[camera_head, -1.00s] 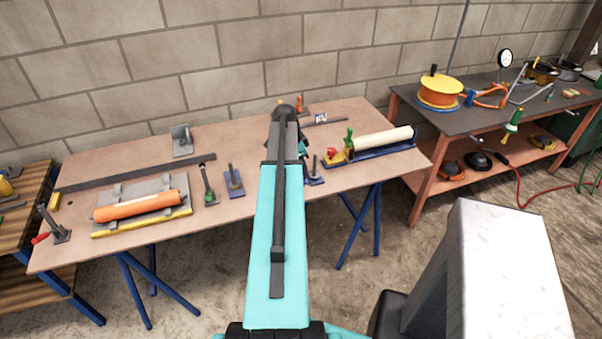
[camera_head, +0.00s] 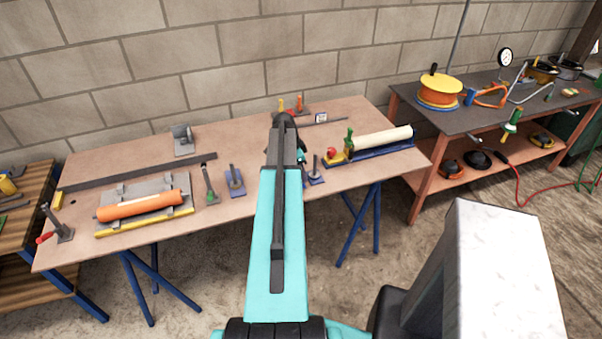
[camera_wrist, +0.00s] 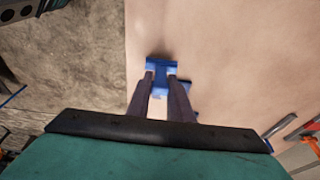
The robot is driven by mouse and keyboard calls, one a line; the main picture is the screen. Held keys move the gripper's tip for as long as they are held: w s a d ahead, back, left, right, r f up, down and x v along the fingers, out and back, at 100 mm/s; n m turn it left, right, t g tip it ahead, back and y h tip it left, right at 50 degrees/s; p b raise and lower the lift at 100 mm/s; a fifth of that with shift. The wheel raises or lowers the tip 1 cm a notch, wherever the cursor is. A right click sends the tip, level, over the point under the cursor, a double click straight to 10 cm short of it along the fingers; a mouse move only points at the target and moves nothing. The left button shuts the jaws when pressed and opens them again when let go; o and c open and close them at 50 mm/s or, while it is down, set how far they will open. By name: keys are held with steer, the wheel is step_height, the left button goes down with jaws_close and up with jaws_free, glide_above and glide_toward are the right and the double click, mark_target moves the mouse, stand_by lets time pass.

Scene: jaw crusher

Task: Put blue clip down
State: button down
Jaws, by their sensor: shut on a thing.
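The blue clip (camera_wrist: 161,63) is between the fingertips of my gripper (camera_wrist: 160,76) in the wrist view. The gripper is shut on it. Clip and fingertips are over the tan tabletop (camera_wrist: 225,60), a little inside its edge. A dark shadow lies just beyond the clip; I cannot tell whether the clip touches the table. Another blue patch (camera_wrist: 186,86) shows beside the right finger; I cannot tell whether it belongs to the clip. In the head view my arm hides the clip and most of the gripper.
In the head view, a blue-based post (camera_head: 235,182) and another (camera_head: 315,176) stand either side of my arm. An orange roller (camera_head: 140,205) lies at left, a cream roller (camera_head: 372,143) at right. Bare tabletop (camera_head: 240,215) shows along the front.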

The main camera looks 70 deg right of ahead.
steer(key=shift+f, duration=0.2)
steer(key=shift+f, duration=0.15)
steer(key=c, duration=1.6)
jaws_free()
steer(key=shift+r, duration=0.25)
steer(key=shift+b+v, duration=1.95)
steer(key=shift+v, duration=4)
